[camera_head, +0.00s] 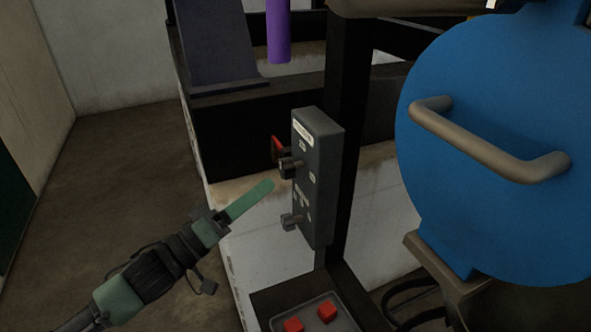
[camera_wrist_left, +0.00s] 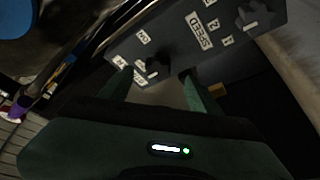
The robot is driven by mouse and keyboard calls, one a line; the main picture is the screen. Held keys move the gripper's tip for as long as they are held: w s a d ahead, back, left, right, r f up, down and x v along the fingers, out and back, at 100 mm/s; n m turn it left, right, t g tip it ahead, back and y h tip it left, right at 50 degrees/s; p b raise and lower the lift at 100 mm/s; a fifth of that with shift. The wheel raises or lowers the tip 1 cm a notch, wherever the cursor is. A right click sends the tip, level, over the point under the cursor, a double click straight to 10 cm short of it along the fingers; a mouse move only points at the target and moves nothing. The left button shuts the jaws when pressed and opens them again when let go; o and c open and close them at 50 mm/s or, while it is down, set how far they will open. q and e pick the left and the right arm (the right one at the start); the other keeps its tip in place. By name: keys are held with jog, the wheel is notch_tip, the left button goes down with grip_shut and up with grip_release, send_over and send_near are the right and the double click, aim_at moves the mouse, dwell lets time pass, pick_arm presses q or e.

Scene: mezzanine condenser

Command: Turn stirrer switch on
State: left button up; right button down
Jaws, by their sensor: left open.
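A grey control box (camera_head: 318,180) is mounted on a black post and carries two dark knobs on its left-facing side. The upper knob (camera_head: 290,167) and lower knob (camera_head: 291,221) stick out toward my left gripper (camera_head: 268,186). In the left wrist view, the switch knob (camera_wrist_left: 155,67) has small white labels around it and shows between the two open fingers of the left gripper (camera_wrist_left: 155,88). The speed knob (camera_wrist_left: 256,16) is farther right, beside the label SPEED. I cannot tell whether a finger touches the knob, or read its setting clearly. My right gripper is not in view.
A red part (camera_head: 278,149) sits close by the upper knob. A blue round vessel (camera_head: 500,120) with a metal handle (camera_head: 490,150) is at right. A tray (camera_head: 345,322) with red blocks lies below the box. Floor at left is clear.

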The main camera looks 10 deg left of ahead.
aim_at(282, 173)
pick_arm(q)
jog(key=x, duration=0.2)
jog(key=p+x, duration=0.1)
jog(key=x, duration=0.1)
jog(key=p+x, duration=0.1)
jog(key=x, duration=0.2)
jog(key=shift+a+r, duration=0.1)
jog(key=shift+r, duration=0.2)
jog(key=shift+w, duration=0.1)
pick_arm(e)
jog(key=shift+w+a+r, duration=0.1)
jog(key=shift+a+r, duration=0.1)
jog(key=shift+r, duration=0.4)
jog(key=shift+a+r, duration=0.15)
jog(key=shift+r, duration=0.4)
pick_arm(q)
grip_shut()
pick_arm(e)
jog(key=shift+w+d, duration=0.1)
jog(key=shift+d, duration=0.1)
